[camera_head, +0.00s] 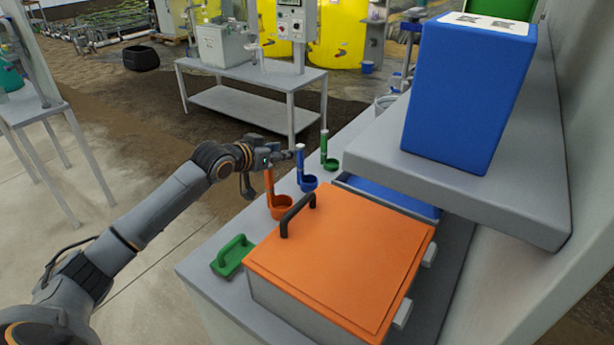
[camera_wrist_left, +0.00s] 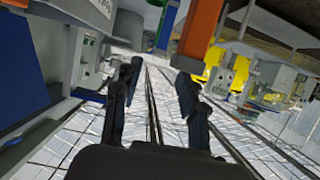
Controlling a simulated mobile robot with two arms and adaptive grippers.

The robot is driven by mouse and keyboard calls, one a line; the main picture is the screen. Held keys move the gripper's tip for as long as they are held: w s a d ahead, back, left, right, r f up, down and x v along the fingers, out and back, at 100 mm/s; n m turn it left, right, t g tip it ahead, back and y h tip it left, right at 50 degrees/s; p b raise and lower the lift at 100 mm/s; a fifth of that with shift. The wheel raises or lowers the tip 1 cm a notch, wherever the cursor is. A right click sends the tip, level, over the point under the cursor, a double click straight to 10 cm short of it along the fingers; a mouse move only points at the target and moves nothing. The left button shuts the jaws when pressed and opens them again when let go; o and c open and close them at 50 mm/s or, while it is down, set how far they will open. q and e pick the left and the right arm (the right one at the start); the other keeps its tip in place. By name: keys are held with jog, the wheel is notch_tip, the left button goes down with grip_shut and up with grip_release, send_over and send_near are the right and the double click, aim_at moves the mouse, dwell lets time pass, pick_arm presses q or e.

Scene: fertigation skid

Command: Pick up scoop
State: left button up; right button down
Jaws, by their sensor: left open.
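Three scoops with upright handles stand in a row along the bench edge: an orange scoop (camera_head: 281,207), a blue scoop (camera_head: 308,183) and a green scoop (camera_head: 330,163). My left gripper (camera_head: 290,155) is open at handle height, close to the orange and blue handles. In the left wrist view, my left gripper (camera_wrist_left: 160,76) has its two dark fingers spread with nothing between them. An orange upright (camera_wrist_left: 198,32), apparently the orange scoop's handle, shows just beyond the right finger. I cannot tell whether they touch. My right gripper is not in view.
A bin with an orange lid (camera_head: 340,250) and black handle fills the near bench (camera_head: 200,272). A green handled item (camera_head: 232,257) lies beside it. A shelf (camera_head: 480,190) carrying a blue container (camera_head: 463,95) overhangs at right.

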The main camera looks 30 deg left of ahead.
aim_at(298, 149)
pick_arm(q)
jog(key=x, duration=0.4)
jog(key=shift+w+f, duration=0.2)
jog(key=shift+w, duration=0.05)
jog(key=shift+w+d+f, duration=0.1)
jog(key=shift+w, duration=0.2)
jog(key=x, duration=0.3)
jog(key=shift+w+f+p, duration=0.15)
jog(key=shift+p, duration=0.15)
jog(key=shift+w+f, duration=0.15)
jog(key=shift+w, duration=0.3)
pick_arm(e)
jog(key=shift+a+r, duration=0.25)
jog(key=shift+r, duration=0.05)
pick_arm(q)
grip_shut()
